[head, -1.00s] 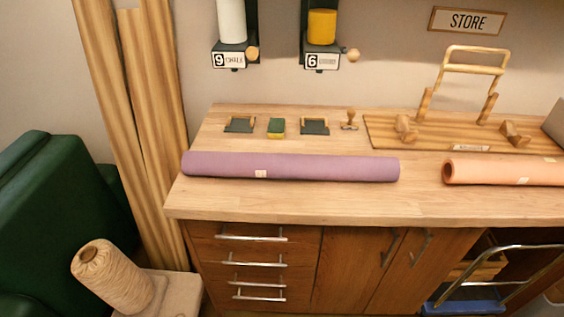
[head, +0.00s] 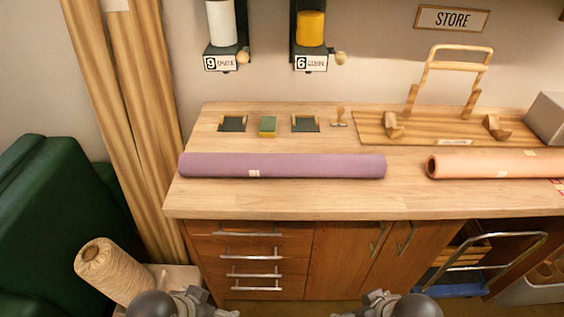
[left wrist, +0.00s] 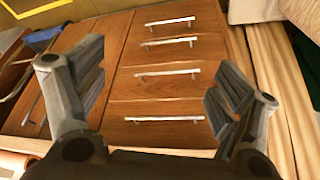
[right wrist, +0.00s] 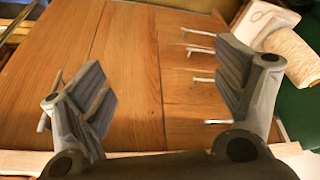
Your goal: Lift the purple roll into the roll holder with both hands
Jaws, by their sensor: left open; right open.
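The purple roll (head: 310,166) lies flat along the front half of the wooden counter, with a small pale label near its left part. The roll holder (head: 440,127) is a wooden board with two cradle blocks and an upright frame, at the back right of the counter. My left gripper (head: 208,300) and my right gripper (head: 362,302) are low in front of the cabinet, below the counter edge and apart from the roll. In the left wrist view my left gripper (left wrist: 155,85) is open and empty. In the right wrist view my right gripper (right wrist: 160,95) is open and empty.
An orange roll (head: 490,164) lies right of the purple one. Drawer handles (head: 252,257) stick out below. The counter's front strip is clear.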

